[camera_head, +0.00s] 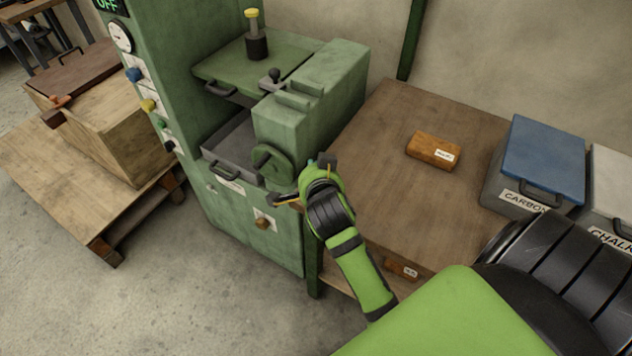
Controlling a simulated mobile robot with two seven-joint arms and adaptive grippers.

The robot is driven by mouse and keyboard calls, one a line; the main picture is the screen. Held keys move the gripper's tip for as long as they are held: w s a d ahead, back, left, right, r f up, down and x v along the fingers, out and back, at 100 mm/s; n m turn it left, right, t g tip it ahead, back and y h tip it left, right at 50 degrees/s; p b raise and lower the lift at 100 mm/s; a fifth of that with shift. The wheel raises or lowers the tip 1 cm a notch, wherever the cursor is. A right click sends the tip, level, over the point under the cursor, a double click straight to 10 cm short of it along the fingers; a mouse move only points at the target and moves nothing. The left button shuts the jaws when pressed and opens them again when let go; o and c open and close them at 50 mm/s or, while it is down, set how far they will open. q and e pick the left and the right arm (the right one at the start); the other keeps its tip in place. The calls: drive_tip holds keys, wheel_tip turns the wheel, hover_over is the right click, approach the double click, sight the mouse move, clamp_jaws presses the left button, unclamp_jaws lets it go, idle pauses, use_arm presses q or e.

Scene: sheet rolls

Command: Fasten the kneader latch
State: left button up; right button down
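The kneader is a green machine (225,240) with an OFF display at its top left. Its flat green lid (240,66) has a dark handle at the front edge and a yellow-topped post (252,40). A small black-knobbed lever (272,76) stands at the lid's right edge; I cannot tell for sure whether it is the latch. A round green disc with a dark handle (270,163) is on the front of the raised block. My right gripper (302,180) is just right of and below this disc, fingers spread, with nothing visible between them. My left gripper is out of view.
A grey drawer or tray (232,146) sits below the lid. A wooden table (375,145) on the right holds an orange-brown block (433,150), a blue-lidded CARBON bin (543,160) and a CHALK bin (612,190). A wooden crate (120,130) stands on a pallet at left.

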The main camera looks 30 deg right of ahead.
drive_tip(key=s+f+n, duration=0.1)
drive_tip(key=a+f+n+g+y, duration=0.1)
drive_tip(key=f, duration=0.1)
drive_tip(key=s+f+n, duration=0.1)
drive_tip(key=shift+s+a+f, duration=0.2)
drive_tip(key=shift+s, duration=0.15)
drive_tip(key=shift+s+a+f+n+g+y, duration=0.25)
drive_tip(key=shift+s+f+n+g+y, duration=0.1)
drive_tip(key=shift+n, duration=0.15)
